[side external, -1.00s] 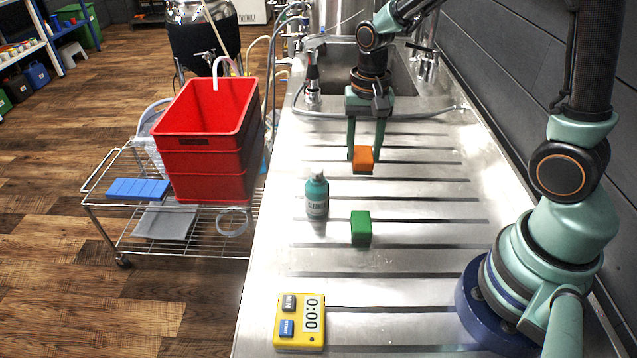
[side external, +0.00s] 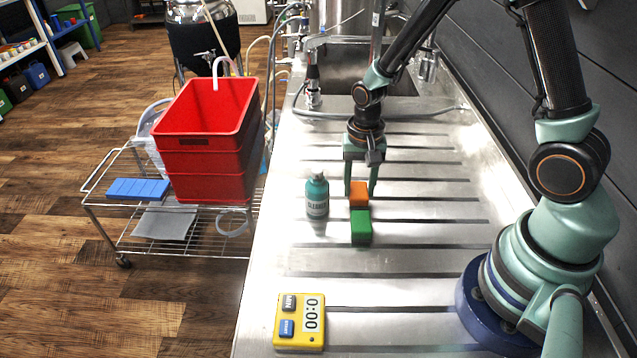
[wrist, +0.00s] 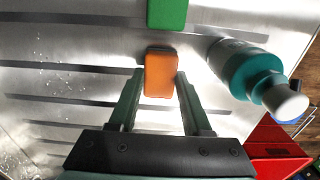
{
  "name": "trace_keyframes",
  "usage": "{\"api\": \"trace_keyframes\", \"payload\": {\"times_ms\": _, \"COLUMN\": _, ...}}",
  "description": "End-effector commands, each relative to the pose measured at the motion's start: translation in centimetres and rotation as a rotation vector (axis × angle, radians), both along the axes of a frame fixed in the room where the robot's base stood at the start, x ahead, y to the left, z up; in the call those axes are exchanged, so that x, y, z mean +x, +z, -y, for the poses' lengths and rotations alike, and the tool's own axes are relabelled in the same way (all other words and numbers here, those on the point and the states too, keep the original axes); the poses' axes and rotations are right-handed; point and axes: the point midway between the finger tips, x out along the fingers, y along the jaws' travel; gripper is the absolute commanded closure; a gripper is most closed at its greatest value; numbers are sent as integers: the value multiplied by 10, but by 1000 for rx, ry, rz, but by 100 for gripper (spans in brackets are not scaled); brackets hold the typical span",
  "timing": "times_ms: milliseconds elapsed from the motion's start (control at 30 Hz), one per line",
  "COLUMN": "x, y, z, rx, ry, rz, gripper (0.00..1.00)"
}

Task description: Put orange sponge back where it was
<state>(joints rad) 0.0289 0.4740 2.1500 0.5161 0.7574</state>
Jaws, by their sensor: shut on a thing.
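The orange sponge (side external: 359,193) is a small block between the fingers of my gripper (side external: 360,188), low over the steel drainboard. In the side view it appears just behind the green block (side external: 361,226). In the wrist view the orange sponge (wrist: 160,75) sits between the two fingertips (wrist: 159,78), with the green block (wrist: 167,14) a short gap beyond it. My gripper is shut on the orange sponge. I cannot tell whether the sponge touches the drainboard.
A teal cleaner bottle (side external: 317,196) stands upright just left of my gripper; it also shows in the wrist view (wrist: 245,72). A yellow timer (side external: 300,322) lies near the front. Red crates (side external: 208,150) stand on a wire cart at left. The drainboard right of the blocks is clear.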

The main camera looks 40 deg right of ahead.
Motion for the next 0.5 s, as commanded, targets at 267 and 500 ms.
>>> {"api": "trace_keyframes", "payload": {"times_ms": 267, "x": 0, "y": -3, "z": 0, "rx": 0, "ry": 0, "rz": 1, "gripper": 21}}
{"api": "trace_keyframes", "payload": {"times_ms": 500, "x": 0, "y": -3, "z": 0, "rx": 0, "ry": 0, "rz": 0, "gripper": 21}}
